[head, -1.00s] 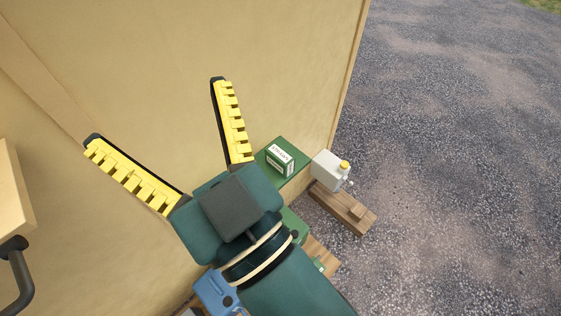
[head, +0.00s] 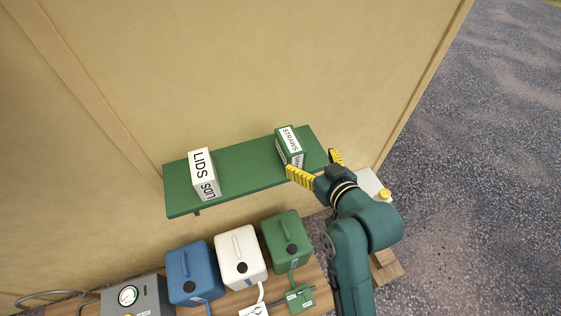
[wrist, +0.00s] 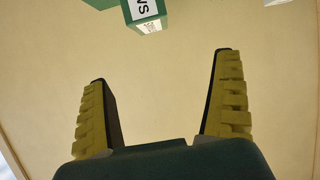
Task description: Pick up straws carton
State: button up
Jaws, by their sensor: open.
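The straws carton (head: 289,146), green with a white label, stands on the right part of the green wall shelf (head: 245,163) in the head view. My gripper (head: 313,165) is open and empty near the shelf's right front edge, just right of and in front of the carton, not around it. In the wrist view my gripper's yellow-padded fingers (wrist: 161,85) are spread apart with bare wall between them. There the carton (wrist: 145,12) shows at the top edge, beyond the fingertips and partly cut off.
A white lids carton (head: 204,174) stands on the shelf's left part. Blue (head: 194,272), white (head: 240,255) and green (head: 287,240) jugs stand below on a wooden bench. A pale container with a yellow cap (head: 384,194) is right of my arm. The shelf between the cartons is clear.

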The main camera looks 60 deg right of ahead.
jog(key=s+f, duration=0.1)
jog(key=f, duration=0.1)
jog(key=b, duration=0.1)
send_near(290, 140)
jog(key=shift+m+g, duration=0.3)
jog(key=x, duration=1)
jog(key=shift+w+d, duration=0.15)
jog(key=shift+w, duration=0.05)
jog(key=shift+r+h, duration=0.15)
jog(key=shift+h, duration=0.15)
jog(key=c, duration=1.4)
